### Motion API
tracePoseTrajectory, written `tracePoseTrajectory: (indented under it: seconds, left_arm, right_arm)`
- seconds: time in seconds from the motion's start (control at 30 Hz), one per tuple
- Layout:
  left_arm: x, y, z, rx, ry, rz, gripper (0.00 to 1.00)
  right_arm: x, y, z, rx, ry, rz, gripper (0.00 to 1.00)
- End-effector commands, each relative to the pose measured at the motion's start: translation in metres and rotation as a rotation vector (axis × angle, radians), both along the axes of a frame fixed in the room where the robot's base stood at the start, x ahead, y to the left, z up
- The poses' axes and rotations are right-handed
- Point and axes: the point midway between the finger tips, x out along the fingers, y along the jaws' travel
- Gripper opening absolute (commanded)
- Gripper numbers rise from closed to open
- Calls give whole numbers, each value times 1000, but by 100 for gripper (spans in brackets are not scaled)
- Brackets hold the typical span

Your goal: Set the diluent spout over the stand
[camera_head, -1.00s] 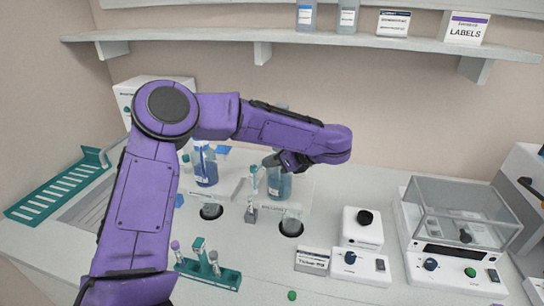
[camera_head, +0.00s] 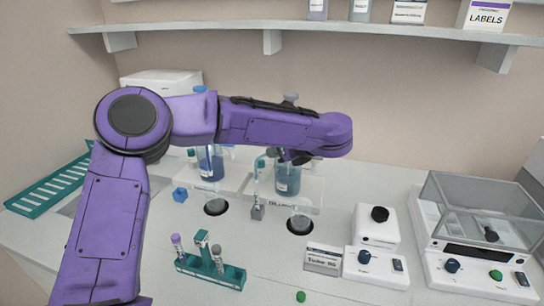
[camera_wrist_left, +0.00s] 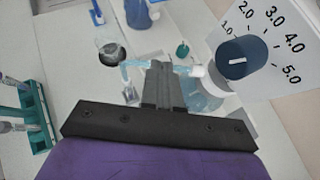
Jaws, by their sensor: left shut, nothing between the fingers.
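The diluent bottle (camera_head: 288,180), holding blue-grey liquid, stands behind my left forearm in the head view. In the left wrist view its numbered dial (camera_wrist_left: 240,55) is at upper right, and a pale blue spout (camera_wrist_left: 135,63) extends left. In the head view the spout (camera_head: 260,164) shows left of the bottle, near a small grey stand (camera_head: 257,212). Whether it lines up with the stand is unclear. My left gripper (camera_wrist_left: 160,72) is shut and empty beside the spout and white collar; my forearm partly hides it in the head view (camera_head: 295,157). My right gripper is out of view.
A second bottle of darker blue liquid (camera_head: 210,165) stands to the left. A teal rack (camera_head: 210,270) with tubes is in front. A dark round hole (camera_head: 300,226) lies before the diluent bottle. A control box (camera_head: 377,263) and glass-covered balance (camera_head: 480,215) stand right.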

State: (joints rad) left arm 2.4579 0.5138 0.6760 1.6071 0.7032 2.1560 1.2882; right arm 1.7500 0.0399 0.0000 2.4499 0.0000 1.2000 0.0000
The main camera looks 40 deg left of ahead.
Motion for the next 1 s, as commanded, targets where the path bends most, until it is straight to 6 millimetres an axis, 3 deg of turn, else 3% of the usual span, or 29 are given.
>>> tracePoseTrajectory:
  seconds: [0.27, 0.67, 0.83, 1.0]
  left_arm:
    - [0, 0, 0, 1, 0, 4, 0]
    - [3, -17, 4, 0, -1, 4, 0]
    - [-1, -42, 25, 1, -3, 5, 0]
    - [-8, -82, 46, 3, -7, 7, 0]
  right_arm:
    - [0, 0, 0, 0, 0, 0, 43]
    - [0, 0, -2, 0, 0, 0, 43]
    - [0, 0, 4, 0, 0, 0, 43]
    - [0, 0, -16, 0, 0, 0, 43]
